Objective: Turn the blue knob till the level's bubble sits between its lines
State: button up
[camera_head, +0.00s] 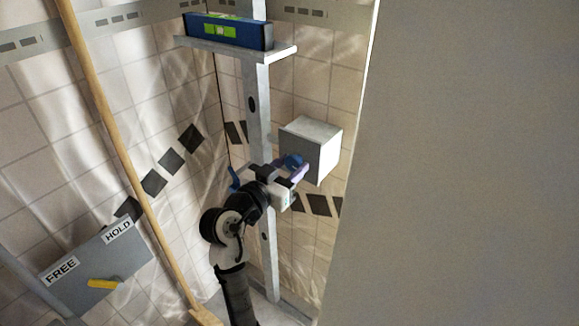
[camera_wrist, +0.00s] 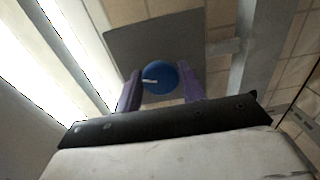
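The blue knob (camera_wrist: 160,78) is on the face of a grey box (camera_head: 310,152); it also shows in the head view (camera_head: 293,160). A short white mark on it points left in the wrist view. My gripper (camera_wrist: 161,82) has its two purple fingers on opposite sides of the knob, their inner edges meeting its sides. It appears shut on the knob. The blue level (camera_head: 250,36) lies on a grey ledge (camera_head: 275,54) at the top of the upright post. Its green vial (camera_head: 219,30) shows, but bubble and lines are too small to read.
A grey panel (camera_head: 72,284) labelled FREE and HOLD, with a yellow lever (camera_head: 104,283), is at lower left. A wooden pole (camera_head: 120,150) leans across the left side. The metal post (camera_head: 257,110) stands beside the box. A large plain grey surface (camera_head: 470,170) fills the right.

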jog(key=c, duration=0.4)
jog(key=n+p, duration=0.1)
jog(key=n, duration=0.2)
jog(key=shift+r+p, duration=0.15)
jog(key=shift+p, duration=0.2)
jog(key=shift+n+p, duration=0.4)
jog(key=shift+n, duration=0.7)
jog(key=o, duration=0.9)
jog(key=shift+s, duration=0.1)
jog(key=b+v, duration=0.3)
jog(key=v, duration=1)
jog(key=shift+s+a, duration=0.2)
jog(key=shift+s, duration=0.1)
